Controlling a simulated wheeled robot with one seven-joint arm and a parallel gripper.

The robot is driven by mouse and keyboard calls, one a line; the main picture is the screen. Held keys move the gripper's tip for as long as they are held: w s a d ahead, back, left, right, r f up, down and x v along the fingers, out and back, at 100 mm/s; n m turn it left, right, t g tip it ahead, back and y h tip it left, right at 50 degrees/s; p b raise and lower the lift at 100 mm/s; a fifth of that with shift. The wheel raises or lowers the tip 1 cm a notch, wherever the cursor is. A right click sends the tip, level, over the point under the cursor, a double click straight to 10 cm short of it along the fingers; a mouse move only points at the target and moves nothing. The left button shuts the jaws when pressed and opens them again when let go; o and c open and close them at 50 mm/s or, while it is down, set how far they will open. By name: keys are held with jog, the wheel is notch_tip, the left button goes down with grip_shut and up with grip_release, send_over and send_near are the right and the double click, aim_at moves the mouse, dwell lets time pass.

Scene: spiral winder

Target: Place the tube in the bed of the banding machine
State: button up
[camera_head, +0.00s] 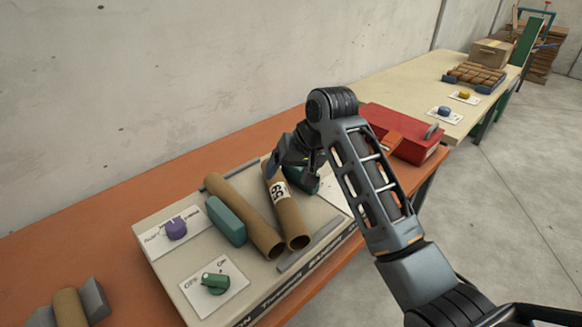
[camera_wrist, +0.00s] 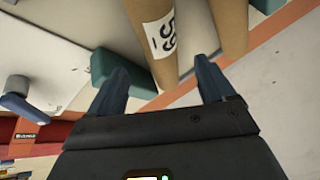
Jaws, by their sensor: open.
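The banding machine (camera_head: 185,262) is a beige box on the orange bench, with two teal blocks on its top. A brown tube with a white label (camera_head: 289,215) lies slantwise on its bed, between the blocks. It also shows in the wrist view (camera_wrist: 150,12). A second, plain brown tube (camera_head: 240,212) lies beside it to the left. My gripper (camera_head: 291,176) is open at the far part of the labelled tube. In the wrist view my open fingers (camera_wrist: 162,86) stand on either side of that tube, and I cannot tell whether they touch it.
A teal block (camera_head: 226,220) stands left of the tubes. The machine's top carries a purple knob (camera_head: 176,229) and a green knob (camera_head: 215,281). A red box (camera_head: 400,135) stands behind my arm. A short tube in a grey holder (camera_head: 70,308) is at the lower left.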

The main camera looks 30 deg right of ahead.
aim_at(281, 183)
jog(key=shift+x, duration=3.4)
jog(key=shift+c, duration=0.4)
jog(key=c, duration=1.1)
